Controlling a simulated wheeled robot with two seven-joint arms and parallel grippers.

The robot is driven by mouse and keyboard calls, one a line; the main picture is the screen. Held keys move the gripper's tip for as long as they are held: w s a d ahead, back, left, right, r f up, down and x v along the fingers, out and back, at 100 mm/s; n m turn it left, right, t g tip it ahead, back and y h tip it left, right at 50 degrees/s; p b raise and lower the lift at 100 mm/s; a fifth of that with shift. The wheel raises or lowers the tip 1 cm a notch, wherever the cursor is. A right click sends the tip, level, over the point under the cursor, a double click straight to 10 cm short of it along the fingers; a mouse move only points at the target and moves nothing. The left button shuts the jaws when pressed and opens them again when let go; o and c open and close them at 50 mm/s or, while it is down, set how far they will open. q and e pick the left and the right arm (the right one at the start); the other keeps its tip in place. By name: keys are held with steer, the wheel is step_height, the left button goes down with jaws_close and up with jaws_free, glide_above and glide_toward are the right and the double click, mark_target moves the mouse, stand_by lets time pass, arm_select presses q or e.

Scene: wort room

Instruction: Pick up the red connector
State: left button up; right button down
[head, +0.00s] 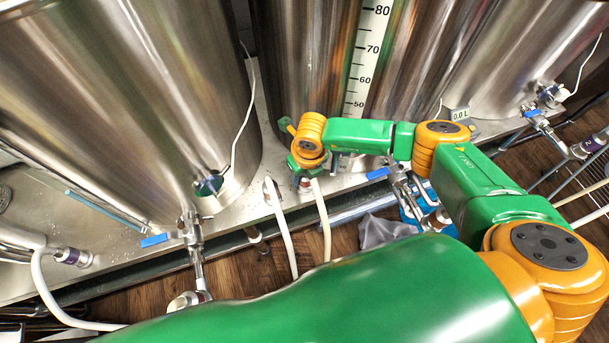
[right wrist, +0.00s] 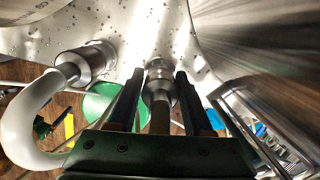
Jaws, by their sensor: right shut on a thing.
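In the head view my right gripper (head: 303,168) is low in front of the middle steel tank, at the edge of the metal shelf. A hose connector (head: 305,186) with a small reddish band shows just below it, with a pale hose running down from it. In the right wrist view the two dark fingers of my right gripper (right wrist: 160,95) stand on either side of a shiny metal connector (right wrist: 158,80), and the gripper is shut on it. Its hose runs back between the fingers. Little red shows there. My left gripper is not in view.
A second metal connector (right wrist: 88,62) with a white hose is close beside in the wrist view. Large steel tanks (head: 120,90) stand behind. Valves with blue handles (head: 154,240) line the shelf edge. A grey cloth (head: 385,231) is below, near the wooden floor (head: 240,272).

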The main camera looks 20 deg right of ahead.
step_height(320, 180, up, 18)
steer(key=p, duration=0.1)
steer(key=shift+f+p, duration=0.15)
steer(key=shift+p, duration=0.2)
step_height(320, 180, up, 5)
steer(key=p, duration=0.3)
steer(key=shift+f, duration=0.2)
steer(key=shift+f, duration=0.15)
